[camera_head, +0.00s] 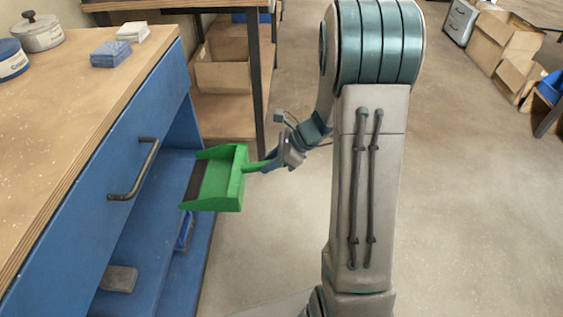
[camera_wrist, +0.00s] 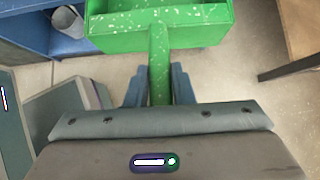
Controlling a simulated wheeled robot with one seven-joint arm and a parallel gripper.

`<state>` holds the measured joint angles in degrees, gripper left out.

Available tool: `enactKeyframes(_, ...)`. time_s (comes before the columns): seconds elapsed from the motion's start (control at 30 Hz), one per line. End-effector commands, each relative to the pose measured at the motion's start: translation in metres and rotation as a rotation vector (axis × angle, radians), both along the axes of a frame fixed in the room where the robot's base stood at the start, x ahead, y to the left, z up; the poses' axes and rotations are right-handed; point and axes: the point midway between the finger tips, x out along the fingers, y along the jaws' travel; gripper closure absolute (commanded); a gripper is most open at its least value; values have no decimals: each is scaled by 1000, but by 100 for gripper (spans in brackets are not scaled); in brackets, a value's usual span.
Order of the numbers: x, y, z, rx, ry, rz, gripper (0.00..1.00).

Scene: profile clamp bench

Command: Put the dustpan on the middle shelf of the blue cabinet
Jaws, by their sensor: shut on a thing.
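The green dustpan (camera_head: 222,182) is in my gripper (camera_head: 268,163), which is shut on its handle. In the head view the pan points left, at the open front of the blue cabinet (camera_head: 75,225), and covers part of the shelf area. In the wrist view the dustpan (camera_wrist: 165,25) fills the top, with its handle between the two fingers (camera_wrist: 160,90). A blue shelf (camera_head: 145,245) shows inside the cabinet, with a grey item (camera_head: 118,279) on it. I cannot tell whether the pan's front edge is inside the cabinet.
A dark bar handle (camera_head: 136,170) sticks out from the cabinet's drawer front. A table with a dark leg (camera_head: 257,90) and cardboard boxes (camera_head: 222,75) stands behind. Cans and sponges (camera_head: 111,54) sit on the wooden top.

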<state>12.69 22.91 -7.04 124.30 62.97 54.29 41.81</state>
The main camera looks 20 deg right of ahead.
Motion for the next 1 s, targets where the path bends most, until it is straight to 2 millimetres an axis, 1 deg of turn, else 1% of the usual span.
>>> enactKeyframes(0.03,2,6,0,1,-3,2,100)
enactKeyframes(1.0,40,109,-8,2,-3,-1,100)
